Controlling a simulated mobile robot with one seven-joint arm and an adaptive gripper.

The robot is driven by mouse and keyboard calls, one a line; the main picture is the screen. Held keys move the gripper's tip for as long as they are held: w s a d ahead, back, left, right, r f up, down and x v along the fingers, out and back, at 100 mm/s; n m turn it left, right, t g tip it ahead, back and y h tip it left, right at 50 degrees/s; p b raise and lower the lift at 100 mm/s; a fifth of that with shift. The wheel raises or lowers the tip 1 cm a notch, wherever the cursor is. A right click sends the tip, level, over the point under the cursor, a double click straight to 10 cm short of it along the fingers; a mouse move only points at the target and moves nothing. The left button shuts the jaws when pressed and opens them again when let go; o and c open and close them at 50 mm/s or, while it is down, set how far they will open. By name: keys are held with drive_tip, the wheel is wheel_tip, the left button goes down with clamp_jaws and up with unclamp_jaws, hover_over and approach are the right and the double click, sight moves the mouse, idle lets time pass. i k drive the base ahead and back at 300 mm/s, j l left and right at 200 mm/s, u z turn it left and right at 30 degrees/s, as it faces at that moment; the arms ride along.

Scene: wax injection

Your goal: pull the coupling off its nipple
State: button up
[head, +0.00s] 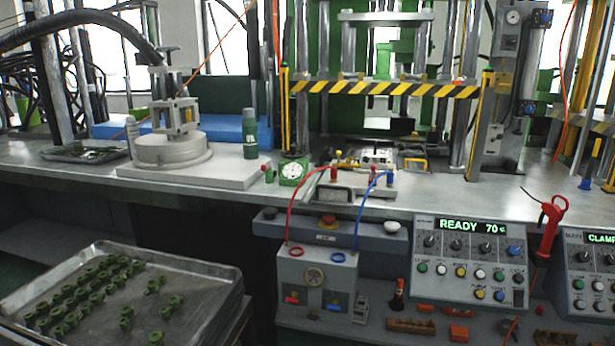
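A red hose (294,205) and a blue hose (362,205) rise from a grey box (316,270) and arch up to the bench. The red hose ends in a red coupling (333,173) and the blue hose in a blue coupling (389,178), both at the front of a metal mould (362,185). Both appear seated there; the nipples are too small or covered to make out. The task does not say which coupling is meant. My gripper is not in view.
A yellow-black striped bar (380,88) crosses above the mould, with posts beside it. A green dial gauge (292,171) stands left of it. A control panel reading READY (468,262) is front right. A tray (180,262) of green pieces lies front left.

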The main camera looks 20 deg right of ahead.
sight(390, 176)
drive_tip(key=i+l, duration=0.2)
drive_tip(key=l, duration=0.2)
drive_tip(key=i+l, duration=0.25)
drive_tip(key=l, duration=0.15)
drive_tip(key=i+l, duration=0.2)
drive_tip(key=l, duration=0.2)
drive_tip(key=i+l, duration=0.2)
drive_tip(key=l, duration=0.15)
drive_tip(key=i+l, duration=0.25)
drive_tip(key=l, duration=0.15)
drive_tip(key=i+l, duration=0.2)
drive_tip(key=l, duration=0.2)
